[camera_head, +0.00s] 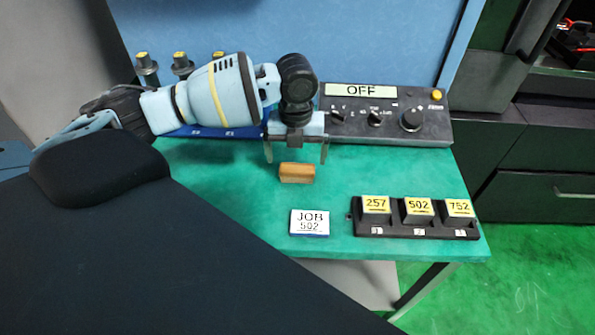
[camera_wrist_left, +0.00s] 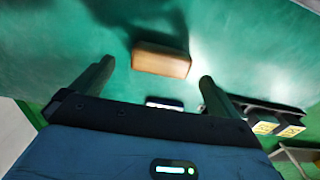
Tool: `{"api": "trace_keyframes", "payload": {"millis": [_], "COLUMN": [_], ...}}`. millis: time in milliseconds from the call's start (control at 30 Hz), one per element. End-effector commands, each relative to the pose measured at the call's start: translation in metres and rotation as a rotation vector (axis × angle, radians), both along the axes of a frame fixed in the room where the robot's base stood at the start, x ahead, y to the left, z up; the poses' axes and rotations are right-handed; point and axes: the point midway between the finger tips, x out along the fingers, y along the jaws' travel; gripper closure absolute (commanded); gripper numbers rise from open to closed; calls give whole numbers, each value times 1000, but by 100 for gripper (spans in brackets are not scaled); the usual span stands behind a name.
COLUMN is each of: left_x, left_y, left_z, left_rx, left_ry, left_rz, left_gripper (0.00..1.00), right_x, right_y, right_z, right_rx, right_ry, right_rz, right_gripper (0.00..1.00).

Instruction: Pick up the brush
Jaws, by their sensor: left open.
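The brush shows as a small tan-brown block (camera_head: 297,173) lying on the green table top. It also shows in the left wrist view (camera_wrist_left: 160,60), just beyond the fingertips and between their lines. My left gripper (camera_head: 296,156) is open and empty, with its two fingers pointing down on either side, just behind the block in the head view. In the left wrist view the open fingers (camera_wrist_left: 157,78) are apart from the block. I cannot tell the exact height of the fingertips above the table. My right gripper does not show.
A control box (camera_head: 385,117) reading OFF stands behind, right of the gripper. A JOB 502 card (camera_head: 309,222) lies in front. A black rack (camera_head: 366,229) holds blocks marked 257, 502 and 752. A blue holder (camera_head: 215,132) sits behind my left arm. Green table surface (camera_head: 230,190) is clear.

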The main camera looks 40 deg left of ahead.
Motion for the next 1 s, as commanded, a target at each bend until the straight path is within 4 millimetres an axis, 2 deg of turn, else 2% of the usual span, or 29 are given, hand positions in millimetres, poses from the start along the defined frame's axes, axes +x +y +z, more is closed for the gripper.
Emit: {"api": "trace_keyframes", "payload": {"millis": [167, 500, 800, 1000], "left_x": [0, -1, 0, 0], "left_y": [-1, -3, -3, -3], "left_z": [-5, -48, -52, -52], "left_rx": [0, -1, -1, -1], "left_ry": [0, 0, -2, -2], "left_rz": [0, -1, 0, 0], "left_gripper": [0, 0, 0, 25], "right_x": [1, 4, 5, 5], "right_y": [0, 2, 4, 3], "right_z": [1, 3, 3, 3], "right_rx": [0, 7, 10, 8], "right_ry": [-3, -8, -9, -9], "right_rz": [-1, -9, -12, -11], "right_gripper": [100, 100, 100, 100]}}
